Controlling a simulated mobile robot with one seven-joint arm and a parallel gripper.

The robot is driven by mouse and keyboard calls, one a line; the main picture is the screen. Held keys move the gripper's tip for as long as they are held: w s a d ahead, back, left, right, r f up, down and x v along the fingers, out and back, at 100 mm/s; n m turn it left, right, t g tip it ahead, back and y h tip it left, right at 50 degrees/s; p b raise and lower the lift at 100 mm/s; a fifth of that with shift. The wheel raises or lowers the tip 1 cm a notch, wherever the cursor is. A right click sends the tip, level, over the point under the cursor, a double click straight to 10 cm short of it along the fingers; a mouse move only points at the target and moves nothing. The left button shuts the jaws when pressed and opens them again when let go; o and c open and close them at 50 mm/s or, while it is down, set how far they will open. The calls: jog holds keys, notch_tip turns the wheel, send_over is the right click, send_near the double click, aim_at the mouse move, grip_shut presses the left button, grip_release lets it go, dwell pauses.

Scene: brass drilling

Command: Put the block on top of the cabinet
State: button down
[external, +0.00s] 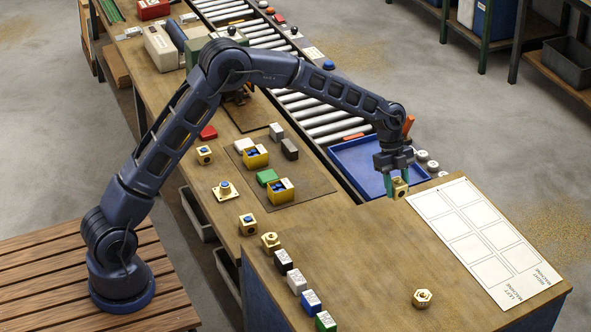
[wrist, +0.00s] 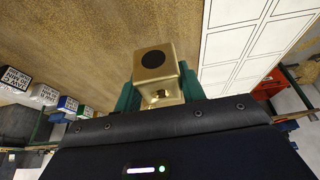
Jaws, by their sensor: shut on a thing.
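My gripper (external: 397,186) is shut on a brass block (external: 400,190). The block is cube-like, with a dark round spot on one face and a hole in another, and in the wrist view it sits between the green fingers (wrist: 157,85). The cabinet (external: 350,245) has a brown wooden top and stands at the front right. My gripper holds the block over the cabinet's far side, near the corner of a white sheet. I cannot tell whether the block touches the top.
The white gridded sheet (external: 485,235) covers the cabinet's right side. Labelled black, white, blue and green blocks (external: 311,301) line the left edge. A blue tray (external: 362,163) lies behind. The cabinet's middle is clear.

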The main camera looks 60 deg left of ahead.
aim_at(395, 224)
jog(key=shift+f, duration=4.95)
jog(key=shift+f, duration=0.15)
jog(key=c, duration=0.8)
grip_release()
jog(key=shift+c, duration=0.2)
